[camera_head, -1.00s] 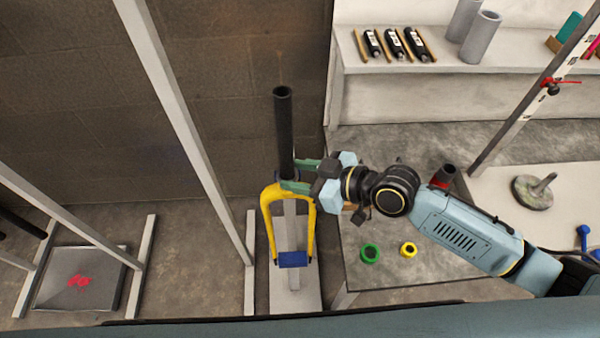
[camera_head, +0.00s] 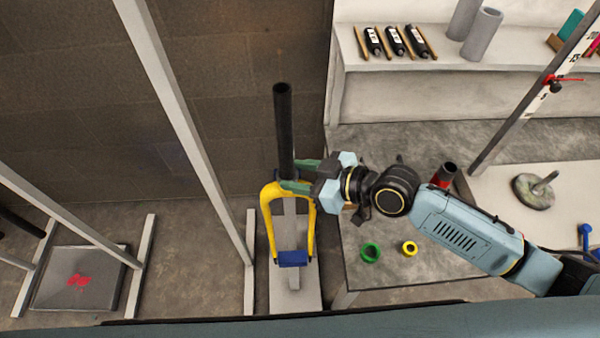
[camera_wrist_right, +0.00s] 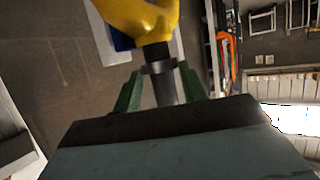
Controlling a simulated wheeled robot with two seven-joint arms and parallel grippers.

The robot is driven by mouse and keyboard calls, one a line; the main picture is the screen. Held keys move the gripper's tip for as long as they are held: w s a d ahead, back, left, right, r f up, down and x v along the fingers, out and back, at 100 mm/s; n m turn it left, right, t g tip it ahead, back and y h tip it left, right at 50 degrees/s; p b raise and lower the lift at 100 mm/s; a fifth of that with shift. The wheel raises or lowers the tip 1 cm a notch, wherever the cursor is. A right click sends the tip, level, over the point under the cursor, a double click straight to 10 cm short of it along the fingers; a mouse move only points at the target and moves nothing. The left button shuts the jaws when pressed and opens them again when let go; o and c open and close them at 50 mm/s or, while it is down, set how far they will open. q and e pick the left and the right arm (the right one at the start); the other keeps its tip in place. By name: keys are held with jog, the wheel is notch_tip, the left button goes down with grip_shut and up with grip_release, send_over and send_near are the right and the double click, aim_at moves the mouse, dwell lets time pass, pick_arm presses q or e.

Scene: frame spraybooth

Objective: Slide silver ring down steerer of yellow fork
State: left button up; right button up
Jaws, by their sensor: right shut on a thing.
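The yellow fork (camera_head: 268,222) stands at the centre of the head view, its long black steerer (camera_head: 283,120) pointing up. The yellow crown also shows at the top of the right wrist view (camera_wrist_right: 140,18). My right gripper (camera_head: 291,176) is at the steerer's foot, just above the crown. In the right wrist view, its green fingers (camera_wrist_right: 160,72) are shut on the silver ring (camera_wrist_right: 157,67), which is around the steerer close to the crown. Whether ring and crown touch is unclear. The ring is hidden in the head view. My left gripper is not in view.
A grey table (camera_head: 440,275) to the right holds a green ring (camera_head: 370,253) and a yellow ring (camera_head: 409,248). A shelf (camera_head: 470,65) with dark bottles is behind. A pale post (camera_head: 185,130) stands left of the fork, with open floor between.

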jog(key=shift+f, duration=0.1)
dwell(0.3)
jog(key=o, duration=1)
jog(key=shift+o, duration=0.2)
